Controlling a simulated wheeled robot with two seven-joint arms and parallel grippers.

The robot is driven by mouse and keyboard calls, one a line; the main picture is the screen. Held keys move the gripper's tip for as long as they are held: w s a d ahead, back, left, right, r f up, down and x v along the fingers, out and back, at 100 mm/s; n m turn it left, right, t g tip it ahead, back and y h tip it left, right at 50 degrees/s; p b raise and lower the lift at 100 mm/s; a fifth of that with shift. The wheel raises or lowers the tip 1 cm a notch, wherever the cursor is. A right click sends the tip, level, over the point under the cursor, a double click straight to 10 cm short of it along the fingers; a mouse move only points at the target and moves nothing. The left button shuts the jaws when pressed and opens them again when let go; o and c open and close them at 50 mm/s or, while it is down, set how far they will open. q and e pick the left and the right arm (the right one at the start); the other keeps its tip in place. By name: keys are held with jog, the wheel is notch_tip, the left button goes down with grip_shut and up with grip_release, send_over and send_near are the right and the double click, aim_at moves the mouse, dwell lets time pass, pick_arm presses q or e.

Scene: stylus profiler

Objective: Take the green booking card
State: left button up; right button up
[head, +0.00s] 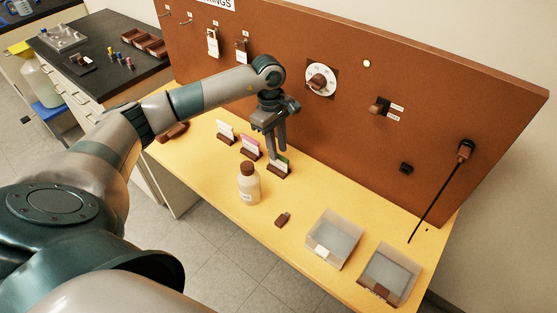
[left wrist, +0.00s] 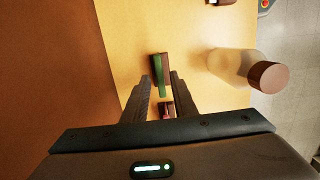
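The green booking card (head: 284,161) stands upright in a small brown holder (head: 279,171), the nearest of three on the yellow bench. In the left wrist view the green card (left wrist: 159,68) is edge-on in its holder, between the fingertips or just beyond them. My left gripper (head: 277,154) points down over this card, and its fingers (left wrist: 160,78) are apart with a gap on both sides of the card. I cannot tell how far down they reach around it. My right gripper is in neither view.
A pink-topped card (head: 249,143) and a pale card (head: 226,129) stand in holders beside it. A brown-capped bottle (head: 248,186) stands close in front. Two clear trays (head: 334,238) (head: 411,270) lie to the right. The brown pegboard (head: 330,125) rises behind.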

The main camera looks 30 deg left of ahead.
aim_at(278, 163)
pick_arm(q)
jog(key=shift+f+p, duration=0.4)
jog(key=shift+p, duration=0.1)
notch_tip(278, 163, down, 4)
jog(key=shift+d+r+p, duration=0.15)
jog(key=shift+p, duration=0.9)
jog(key=shift+f, duration=0.35)
jog(key=shift+c, duration=0.6)
grip_shut()
